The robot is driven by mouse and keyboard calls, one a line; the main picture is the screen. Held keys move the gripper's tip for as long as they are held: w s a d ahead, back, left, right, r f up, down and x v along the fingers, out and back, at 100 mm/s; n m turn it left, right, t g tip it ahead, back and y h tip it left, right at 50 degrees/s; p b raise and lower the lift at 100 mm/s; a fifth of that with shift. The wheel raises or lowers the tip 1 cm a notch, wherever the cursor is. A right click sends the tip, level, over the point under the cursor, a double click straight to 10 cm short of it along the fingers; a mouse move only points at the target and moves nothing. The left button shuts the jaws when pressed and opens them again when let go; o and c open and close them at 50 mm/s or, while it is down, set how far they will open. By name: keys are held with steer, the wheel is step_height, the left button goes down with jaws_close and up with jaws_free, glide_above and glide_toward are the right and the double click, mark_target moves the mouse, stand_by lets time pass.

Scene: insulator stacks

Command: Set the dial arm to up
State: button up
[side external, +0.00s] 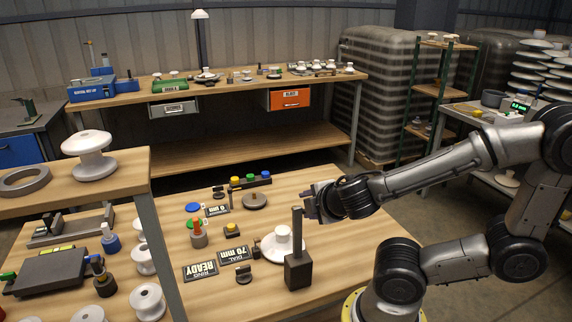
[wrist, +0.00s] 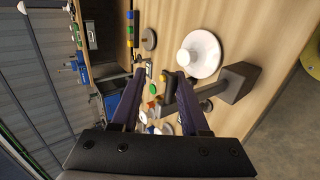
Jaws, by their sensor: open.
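A dark block with an upright post (side external: 297,236) stands near the front of the table. It appears to be the dial stand, but I cannot tell which part is the dial arm. The stand also shows in the wrist view (wrist: 240,82), to the right of the fingers. A white insulator (side external: 283,243) on a round base is just behind the stand, and it shows in the wrist view (wrist: 200,54).
A raised shelf (side external: 120,180) with a large insulator (side external: 90,154) is at left.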

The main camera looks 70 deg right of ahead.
steer(key=shift+w+d+f+g+y, duration=1.35)
steer(key=shift+f+g+y, duration=0.15)
steer(key=shift+f, duration=0.2)
steer(key=shift+w+d+f+g+y, duration=1.3)
steer(key=shift+f+g+y, duration=0.2)
steer(key=shift+f, duration=0.15)
steer(key=shift+w+d+f+g+y, duration=1.35)
steer(key=shift+f+g+y, duration=0.15)
steer(key=shift+f, duration=0.2)
step_height(320, 180, up, 14)
steer(key=w+d, duration=0.1)
steer(key=w, duration=0.1)
steer(key=shift+d+f, duration=0.25)
steer(key=shift+d, duration=0.15)
